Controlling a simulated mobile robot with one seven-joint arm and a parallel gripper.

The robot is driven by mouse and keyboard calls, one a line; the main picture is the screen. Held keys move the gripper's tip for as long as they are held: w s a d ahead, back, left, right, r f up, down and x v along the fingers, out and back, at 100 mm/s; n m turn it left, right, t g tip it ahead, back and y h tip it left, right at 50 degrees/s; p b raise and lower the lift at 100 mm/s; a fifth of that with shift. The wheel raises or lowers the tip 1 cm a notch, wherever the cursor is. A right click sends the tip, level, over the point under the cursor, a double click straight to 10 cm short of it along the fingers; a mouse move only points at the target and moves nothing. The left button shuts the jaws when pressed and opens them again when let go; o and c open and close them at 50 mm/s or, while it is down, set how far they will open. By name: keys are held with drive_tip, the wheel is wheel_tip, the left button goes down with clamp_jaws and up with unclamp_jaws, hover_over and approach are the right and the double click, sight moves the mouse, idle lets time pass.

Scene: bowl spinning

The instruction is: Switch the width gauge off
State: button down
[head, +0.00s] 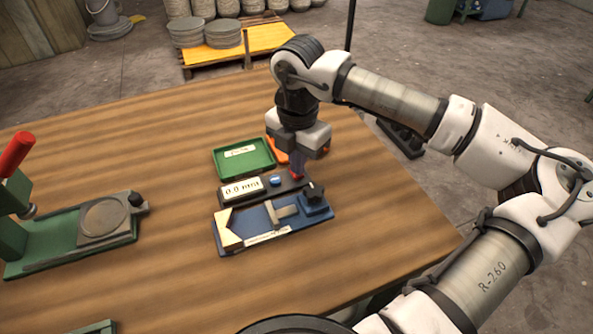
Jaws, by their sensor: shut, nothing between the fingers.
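The width gauge (270,232) is a blue base on the wooden table, with a grey T-shaped slide (281,212), a cream block (228,230) at its left end and a black knob (315,191) at its right. Along its back runs a dark panel with a lit display (241,189) reading about 0.0 mm and a blue button (275,181). A small red part (296,175) shows at the panel's right end, directly below my gripper (297,168). My gripper points down, shut and empty, with its tips at or just above the red part. I cannot tell whether they touch.
A green tray (218,172) lies behind the gauge, and an orange tray (278,158) is partly hidden by my gripper. A green press with a red handle (16,152) stands at the left. Table space between the press and gauge is clear.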

drive_tip(key=shift+f+b, duration=0.45)
drive_tip(key=shift+r+p, duration=1.5)
drive_tip(key=shift+r, duration=2.05)
